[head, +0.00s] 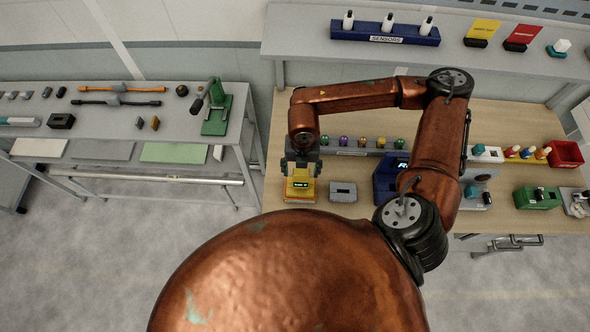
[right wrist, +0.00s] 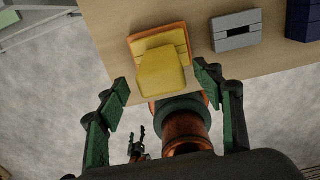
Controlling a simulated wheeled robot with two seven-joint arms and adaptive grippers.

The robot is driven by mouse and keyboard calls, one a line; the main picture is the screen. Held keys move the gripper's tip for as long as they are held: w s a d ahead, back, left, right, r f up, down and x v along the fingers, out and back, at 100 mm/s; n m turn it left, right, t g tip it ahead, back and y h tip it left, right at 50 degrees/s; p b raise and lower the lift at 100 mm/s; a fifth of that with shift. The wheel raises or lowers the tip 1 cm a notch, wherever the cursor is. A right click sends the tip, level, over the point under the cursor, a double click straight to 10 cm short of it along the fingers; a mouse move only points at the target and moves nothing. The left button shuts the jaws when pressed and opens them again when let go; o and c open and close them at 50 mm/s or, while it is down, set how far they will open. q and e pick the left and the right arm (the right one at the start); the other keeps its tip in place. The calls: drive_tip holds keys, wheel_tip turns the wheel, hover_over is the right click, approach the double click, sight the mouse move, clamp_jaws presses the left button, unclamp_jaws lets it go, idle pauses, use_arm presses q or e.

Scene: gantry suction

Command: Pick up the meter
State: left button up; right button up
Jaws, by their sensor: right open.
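The meter (head: 299,188) is a yellow block with a small dark display, seated on an orange base near the front-left edge of the wooden bench. In the right wrist view the meter (right wrist: 162,72) shows its yellow top between and just beyond the fingertips. My right gripper (head: 301,163) is directly above the meter and partly hides its back. It also shows in the right wrist view (right wrist: 162,80), open, with one green-padded finger on each side and nothing held. My left gripper (right wrist: 137,133) shows small and low in the right wrist view, its fingers apart, away from the meter.
A grey slotted block (head: 343,191) stands just right of the meter, with a dark blue device (head: 385,180) beyond it. Behind is a grey rack (head: 350,152) with several coloured knobs. The bench's front edge is close to the meter. A green press (head: 214,112) stands on the left table.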

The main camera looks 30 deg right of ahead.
sight(301, 180)
drive_tip(key=shift+s+f+p, duration=0.3)
drive_tip(key=shift+s+f, duration=0.35)
drive_tip(key=shift+s, duration=0.15)
drive_tip(key=f, duration=0.1)
drive_tip(key=w+f+p, duration=0.1)
drive_tip(key=shift+w+f, duration=0.2)
drive_tip(key=shift+f, duration=0.15)
drive_tip(key=shift+w+f+p, duration=0.35)
drive_tip(key=shift+f+p, duration=0.05)
drive_tip(key=shift+f, duration=0.35)
drive_tip(key=shift+s+d+f, duration=0.1)
drive_tip(key=shift+s+f, duration=0.2)
drive_tip(key=shift+f, duration=0.3)
drive_tip(key=shift+s, duration=0.15)
drive_tip(key=shift+w, duration=0.25)
drive_tip(key=shift+c, duration=1.1)
drive_tip(key=shift+s, duration=0.2)
drive_tip(key=c, duration=1.3)
use_arm(q)
drive_tip(key=r, duration=0.2)
drive_tip(key=shift+s+r, duration=0.25)
drive_tip(key=shift+r, duration=0.1)
use_arm(e)
drive_tip(key=shift+o, duration=0.2)
drive_tip(key=shift+w, duration=0.1)
